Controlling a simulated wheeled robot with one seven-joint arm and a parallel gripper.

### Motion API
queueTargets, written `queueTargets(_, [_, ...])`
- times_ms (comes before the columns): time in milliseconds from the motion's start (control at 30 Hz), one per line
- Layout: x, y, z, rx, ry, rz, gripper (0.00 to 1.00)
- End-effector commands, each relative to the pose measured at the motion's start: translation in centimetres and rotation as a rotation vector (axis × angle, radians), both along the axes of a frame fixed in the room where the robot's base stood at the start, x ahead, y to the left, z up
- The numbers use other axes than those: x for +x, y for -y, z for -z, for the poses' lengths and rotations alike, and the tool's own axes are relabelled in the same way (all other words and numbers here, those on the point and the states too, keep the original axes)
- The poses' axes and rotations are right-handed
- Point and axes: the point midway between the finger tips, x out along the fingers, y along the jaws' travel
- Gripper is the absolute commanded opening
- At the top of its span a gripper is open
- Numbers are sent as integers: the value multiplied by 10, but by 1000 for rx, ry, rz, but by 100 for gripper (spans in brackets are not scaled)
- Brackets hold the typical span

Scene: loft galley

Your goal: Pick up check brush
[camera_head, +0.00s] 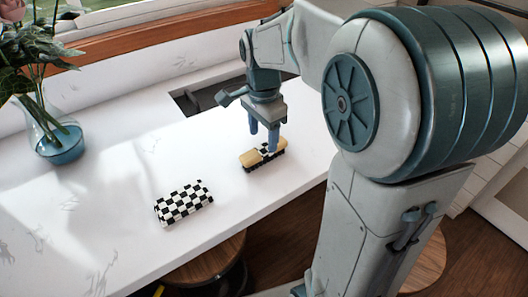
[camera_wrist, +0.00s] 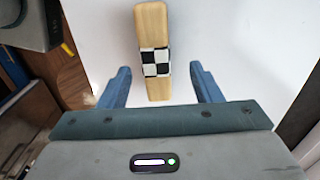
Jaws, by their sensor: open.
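The check brush (camera_head: 262,156) lies on the white counter, with a wooden back, a black-and-white checked band in the middle and dark bristles below. In the wrist view the brush (camera_wrist: 152,50) runs lengthwise between my fingers, with a gap on each side. My gripper (camera_head: 263,143) is open, pointing down just above or around the brush; the head view does not show its exact height. In the wrist view its two blue fingers (camera_wrist: 161,82) stand apart, touching nothing that I can see.
A black-and-white checked block (camera_head: 184,203) lies on the counter to the left of the brush. A glass vase (camera_head: 60,143) with plants stands at the far left. A dark sink opening (camera_head: 205,97) is behind the brush. Wooden stools (camera_head: 207,262) stand below the counter's front edge.

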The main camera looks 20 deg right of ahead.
Motion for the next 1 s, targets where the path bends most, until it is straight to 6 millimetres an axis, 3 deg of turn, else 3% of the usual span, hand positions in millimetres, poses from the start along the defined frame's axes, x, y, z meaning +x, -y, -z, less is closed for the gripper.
queueTargets(300, [-5, 4, 43, 1, -4, 0, 58])
queueTargets(600, [-4, 4, 49, 0, 0, 0, 58])
queueTargets(800, [-4, 4, 49, 0, 0, 0, 9])
queueTargets(1000, [-4, 4, 49, 0, 0, 0, 9])
